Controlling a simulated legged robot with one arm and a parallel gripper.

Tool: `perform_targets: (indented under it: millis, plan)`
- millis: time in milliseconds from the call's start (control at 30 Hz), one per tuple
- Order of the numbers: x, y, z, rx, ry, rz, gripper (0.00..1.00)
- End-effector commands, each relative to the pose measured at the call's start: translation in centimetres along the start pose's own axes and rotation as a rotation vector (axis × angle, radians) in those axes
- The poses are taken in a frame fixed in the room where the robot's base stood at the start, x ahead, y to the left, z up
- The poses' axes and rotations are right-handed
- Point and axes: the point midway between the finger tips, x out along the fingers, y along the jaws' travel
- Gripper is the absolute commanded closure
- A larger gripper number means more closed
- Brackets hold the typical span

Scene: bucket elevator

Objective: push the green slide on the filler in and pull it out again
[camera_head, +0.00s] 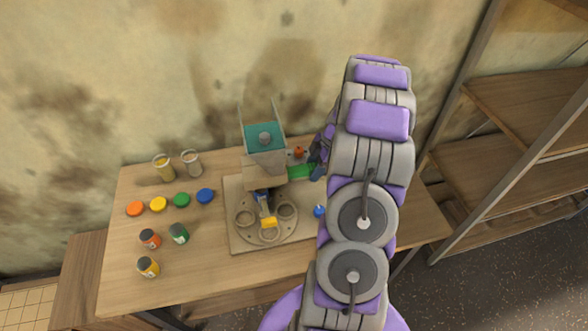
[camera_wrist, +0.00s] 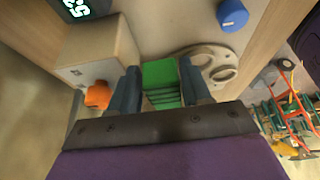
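The filler (camera_head: 265,157) is a beige box with a teal hopper on top, standing at the back of a wooden base board. Its green slide (camera_head: 301,172) sticks out on the right side. In the wrist view the green slide (camera_wrist: 160,75) has a ribbed lower part and lies between my two finger pads. My gripper (camera_head: 317,165) is at the slide's outer end, partly hidden by my arm. In the wrist view my gripper (camera_wrist: 160,85) has its fingers apart, close on both sides of the slide; whether they press on it I cannot tell.
An orange knob (camera_wrist: 98,95) is beside the left finger. A round plate with ring holders (camera_head: 268,220) stands before the filler. A blue piece (camera_head: 319,211) lies right of it. Jars (camera_head: 163,168) and coloured lids (camera_head: 181,200) stand left. Shelves (camera_head: 525,105) are at right.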

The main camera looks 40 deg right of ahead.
Motion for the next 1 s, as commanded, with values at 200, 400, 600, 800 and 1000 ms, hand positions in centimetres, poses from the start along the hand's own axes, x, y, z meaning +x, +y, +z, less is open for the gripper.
perform_targets:
  millis: [200,400,600,800,1000]
  plan:
    - [0.0,-0.1,-0.1,0.000,0.000,-0.001,0.44]
    - [-0.3,-0.2,-0.1,-0.001,-0.001,0.000,0.44]
    - [-1.9,-0.1,-0.2,-0.003,0.000,0.001,0.44]
    - [-3.8,0.0,-0.1,-0.002,-0.002,0.002,0.44]
    - [-5.5,-0.1,-0.1,-0.002,0.000,0.000,0.44]
